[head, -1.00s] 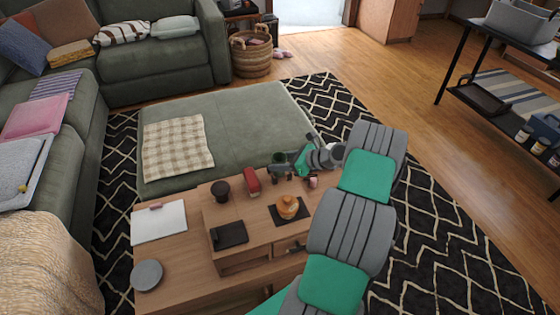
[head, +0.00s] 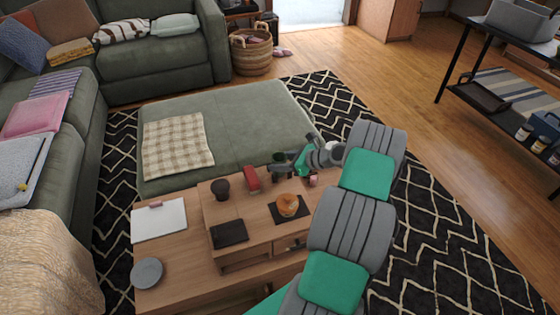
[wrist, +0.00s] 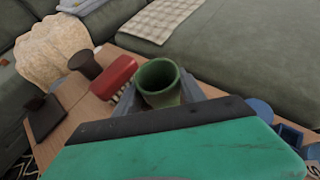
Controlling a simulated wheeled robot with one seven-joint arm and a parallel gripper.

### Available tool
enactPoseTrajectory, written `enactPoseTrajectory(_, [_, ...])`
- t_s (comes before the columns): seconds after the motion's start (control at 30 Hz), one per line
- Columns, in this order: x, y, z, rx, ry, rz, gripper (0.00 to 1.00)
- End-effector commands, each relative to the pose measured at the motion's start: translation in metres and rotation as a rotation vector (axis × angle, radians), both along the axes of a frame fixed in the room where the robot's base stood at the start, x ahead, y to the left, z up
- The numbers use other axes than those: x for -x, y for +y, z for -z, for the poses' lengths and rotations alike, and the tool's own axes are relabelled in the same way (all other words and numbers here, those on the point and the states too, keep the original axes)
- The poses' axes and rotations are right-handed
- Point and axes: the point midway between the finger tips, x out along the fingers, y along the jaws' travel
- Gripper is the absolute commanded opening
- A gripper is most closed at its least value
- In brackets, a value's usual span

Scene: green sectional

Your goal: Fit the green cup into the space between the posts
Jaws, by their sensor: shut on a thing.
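The green cup (wrist: 158,78) is upright, with its open mouth up, between the grey fingers of my gripper (wrist: 160,96) in the wrist view. My gripper is shut on it. In the head view the green cup (head: 279,157) shows as a small dark green rim at my gripper (head: 281,167), over the far edge of the wooden table's raised top. Small dark upright shapes (head: 275,177) show just below the gripper; I cannot tell whether they are the posts. The cup's base is hidden, so I cannot tell whether it touches anything.
On the raised wooden top (head: 250,208) are a red brush (head: 251,178), a dark cup (head: 221,188), a black book-like item (head: 229,233) and an orange round object (head: 288,205) on a dark mat. Blue objects (wrist: 288,134) lie right of the gripper. A green ottoman (head: 245,120) stands behind.

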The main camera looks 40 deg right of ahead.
Motion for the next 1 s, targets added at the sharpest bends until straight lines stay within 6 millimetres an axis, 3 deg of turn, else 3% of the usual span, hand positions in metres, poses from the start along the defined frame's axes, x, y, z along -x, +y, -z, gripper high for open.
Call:
enactPoseTrajectory(0.37, [-0.0001,-0.0001,0.0018,0.001,0.000,0.000,0.08])
enactPoseTrajectory(0.4, [-0.0001,-0.0001,0.0018,0.001,0.000,0.000,0.51])
enactPoseTrajectory(0.67, [-0.0001,-0.0002,0.0017,0.001,0.000,0.000,0.72])
enactPoseTrajectory(1.0, [-0.0001,-0.0001,-0.0023,0.001,0.000,0.000,0.73])
